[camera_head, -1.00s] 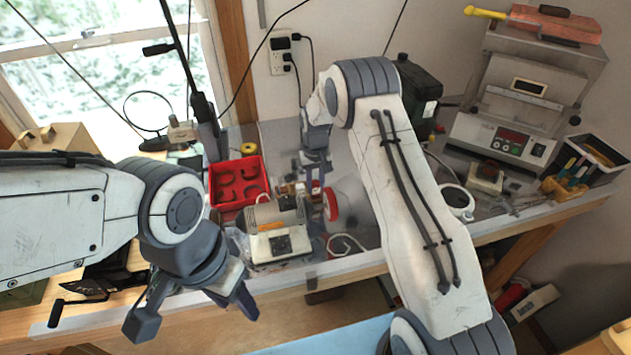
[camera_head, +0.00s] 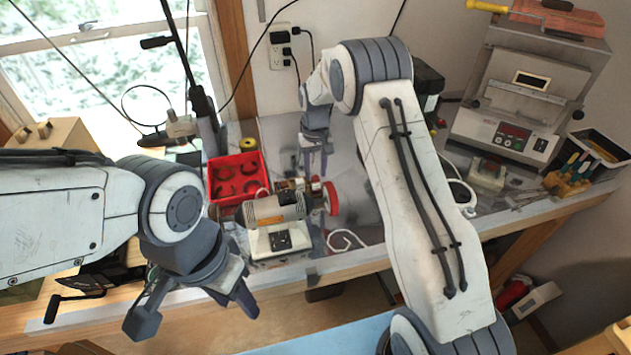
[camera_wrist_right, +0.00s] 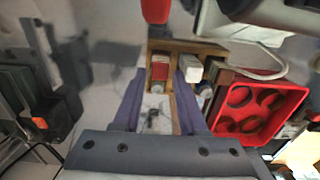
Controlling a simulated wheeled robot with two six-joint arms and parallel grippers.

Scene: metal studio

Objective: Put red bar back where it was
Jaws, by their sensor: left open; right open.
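A short red bar (camera_wrist_right: 160,71) shows in a compartment of a small wooden holder (camera_wrist_right: 190,46) in the right wrist view, beside a white block (camera_wrist_right: 190,68). My right gripper (camera_wrist_right: 160,80) is open, its fingers on either side of the red bar in that view, with a gap visible; I cannot tell its height above the holder. In the head view the right gripper (camera_head: 315,165) hangs behind the bench polisher (camera_head: 277,222), and the bar is too small to make out. My left gripper (camera_head: 193,306) is open and empty in front of the bench edge.
A red tray (camera_head: 237,180) with curved pieces stands left of the holder, also in the right wrist view (camera_wrist_right: 258,108). The polisher's red wheel (camera_head: 330,198) is close by. A white cable lies at right. Bare metal bench shows behind the right gripper.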

